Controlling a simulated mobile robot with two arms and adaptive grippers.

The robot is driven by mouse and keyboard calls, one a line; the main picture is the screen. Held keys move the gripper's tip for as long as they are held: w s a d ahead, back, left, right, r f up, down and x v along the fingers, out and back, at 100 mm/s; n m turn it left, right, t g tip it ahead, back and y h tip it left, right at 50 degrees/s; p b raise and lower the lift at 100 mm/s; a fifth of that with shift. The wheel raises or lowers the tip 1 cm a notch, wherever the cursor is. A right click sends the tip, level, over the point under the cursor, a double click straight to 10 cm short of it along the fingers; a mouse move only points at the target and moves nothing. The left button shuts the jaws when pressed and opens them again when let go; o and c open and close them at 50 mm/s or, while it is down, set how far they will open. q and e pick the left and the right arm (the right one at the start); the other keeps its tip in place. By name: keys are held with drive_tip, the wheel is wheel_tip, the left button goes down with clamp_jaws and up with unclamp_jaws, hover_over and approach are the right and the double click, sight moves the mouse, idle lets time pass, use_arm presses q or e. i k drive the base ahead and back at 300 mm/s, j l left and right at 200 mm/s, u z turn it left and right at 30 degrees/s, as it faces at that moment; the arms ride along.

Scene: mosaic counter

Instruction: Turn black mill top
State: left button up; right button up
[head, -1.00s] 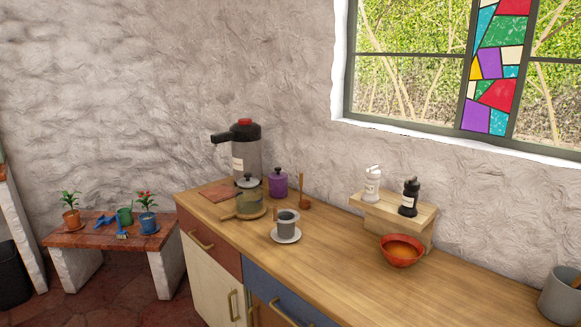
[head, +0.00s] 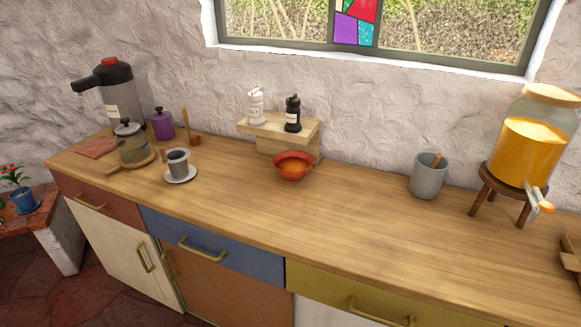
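The black mill (head: 292,113) stands upright on a small wooden riser (head: 270,129) at the back of the counter, below the window. Its top is dark and has a small knob. A white mill (head: 255,106) stands upright just to its left on the same riser. Neither of my grippers shows in the head view.
A red bowl (head: 293,167) with orange contents sits just in front of the riser. A cup on a saucer (head: 181,179) and a glass pot (head: 131,146) stand left. A grey crock (head: 428,177) and an orange drink dispenser (head: 525,145) stand right. The counter's middle front is clear.

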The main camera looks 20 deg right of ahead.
sight(293, 100)
drive_tip(key=i+j, duration=0.3)
drive_tip(key=i, duration=0.2)
drive_tip(key=i+j+z, duration=0.2)
drive_tip(key=z, duration=0.2)
drive_tip(key=i+j+z, duration=0.45)
drive_tip(key=z, duration=0.3)
drive_tip(key=j, duration=0.1)
